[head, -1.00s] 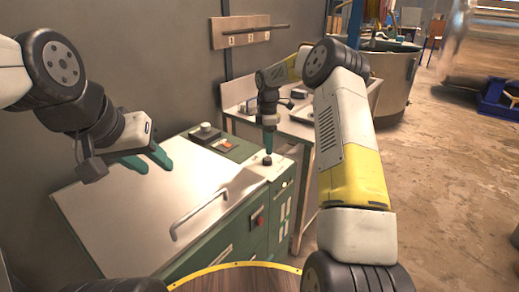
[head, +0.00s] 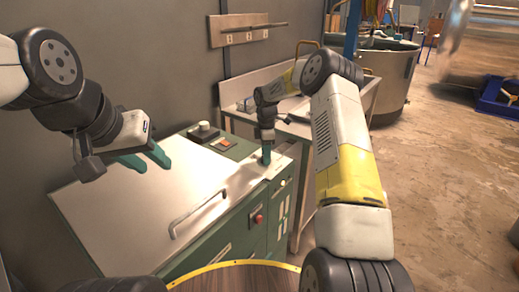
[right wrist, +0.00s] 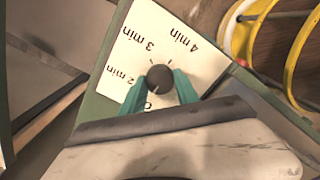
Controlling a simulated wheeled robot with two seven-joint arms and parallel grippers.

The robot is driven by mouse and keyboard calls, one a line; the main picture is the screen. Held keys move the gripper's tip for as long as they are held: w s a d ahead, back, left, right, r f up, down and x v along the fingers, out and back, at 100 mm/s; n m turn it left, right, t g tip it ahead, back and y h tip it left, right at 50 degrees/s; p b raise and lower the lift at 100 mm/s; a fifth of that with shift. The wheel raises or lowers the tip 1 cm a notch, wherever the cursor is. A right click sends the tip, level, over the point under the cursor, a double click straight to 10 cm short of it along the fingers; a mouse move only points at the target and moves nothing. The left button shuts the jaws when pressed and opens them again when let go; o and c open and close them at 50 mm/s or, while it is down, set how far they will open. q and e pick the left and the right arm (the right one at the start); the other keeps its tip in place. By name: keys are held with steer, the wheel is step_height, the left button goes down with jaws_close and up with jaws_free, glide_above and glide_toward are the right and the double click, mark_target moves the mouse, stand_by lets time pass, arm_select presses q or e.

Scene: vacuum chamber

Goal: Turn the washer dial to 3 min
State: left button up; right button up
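The washer dial (right wrist: 160,77) is a dark round knob on a white plate marked "2 min", "3 min" and "4 min". Another mark below it is partly hidden. A light line on the knob's lower side seems to point down at that mark, away from "3 min". My right gripper (right wrist: 163,84) is down at the dial, a teal finger on each side; whether the fingers press on it I cannot tell. In the head view the right gripper (head: 266,156) hides the dial. My left gripper (head: 146,161) is open and empty above the washer lid.
The green washer (head: 140,204) has a pale lid with a bar handle (head: 199,213). A red button (head: 258,218) is on its front. A black knob (head: 204,128) stands at the back. A metal table (head: 298,123) stands behind the right gripper.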

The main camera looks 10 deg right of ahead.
jaws_close()
steer(key=shift+m, duration=0.3)
steer(key=m, duration=0.4)
steer(key=shift+r+m, duration=0.1)
steer(key=shift+m, duration=0.3)
steer(key=m, duration=1.2)
steer(key=shift+w+m, duration=0.1)
steer(key=shift+m, duration=0.2)
steer(key=m, duration=0.5)
steer(key=shift+m, duration=0.3)
